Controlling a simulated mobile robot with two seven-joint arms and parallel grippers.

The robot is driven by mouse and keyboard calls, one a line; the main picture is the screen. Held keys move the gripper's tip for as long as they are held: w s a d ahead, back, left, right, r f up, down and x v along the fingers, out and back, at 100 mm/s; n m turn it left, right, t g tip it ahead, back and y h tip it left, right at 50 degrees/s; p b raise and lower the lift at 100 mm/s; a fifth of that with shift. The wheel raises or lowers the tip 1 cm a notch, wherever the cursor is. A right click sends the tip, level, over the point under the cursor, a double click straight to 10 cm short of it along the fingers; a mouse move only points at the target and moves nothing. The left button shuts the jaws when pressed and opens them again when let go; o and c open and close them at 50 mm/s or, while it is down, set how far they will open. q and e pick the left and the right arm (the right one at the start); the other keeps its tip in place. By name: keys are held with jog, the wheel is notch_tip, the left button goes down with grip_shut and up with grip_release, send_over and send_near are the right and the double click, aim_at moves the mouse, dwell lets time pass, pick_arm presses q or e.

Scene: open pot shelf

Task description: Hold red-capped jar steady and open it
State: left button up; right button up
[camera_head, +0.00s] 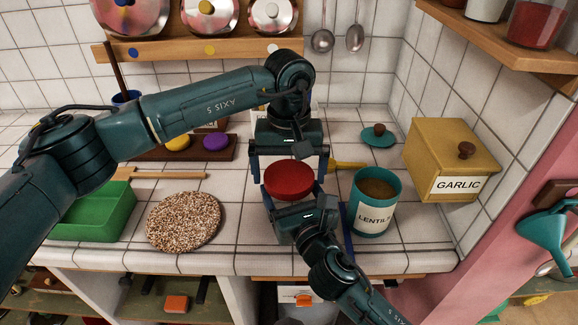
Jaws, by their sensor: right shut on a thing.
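The red-capped jar stands upright near the counter's front, with its round red cap (289,181) facing up. Most of its body is hidden by my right gripper (293,203). My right gripper reaches in from the front and is shut on the jar below the cap. My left gripper (289,174) comes down from behind and above the cap. Its two fingers stand on the left and right sides of the cap, spread wider than it, and look open. Whether the fingers touch the cap cannot be told.
A teal lentils pot (373,210) stands close right of the jar, its teal lid (378,137) behind. A yellow garlic box (450,160) is farther right. A speckled round mat (184,221) and green tray (95,215) lie left. The counter's front edge (240,268) is near.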

pick_arm(q)
jog(key=c, duration=0.9)
jog(key=shift+o, duration=0.2)
jog(key=n, duration=0.4)
jog(key=shift+n, duration=0.4)
jog(key=n, duration=0.4)
jog(key=shift+n, duration=0.3)
jog(key=n, duration=0.7)
jog(key=o, duration=0.9)
jog(key=shift+r, duration=0.2)
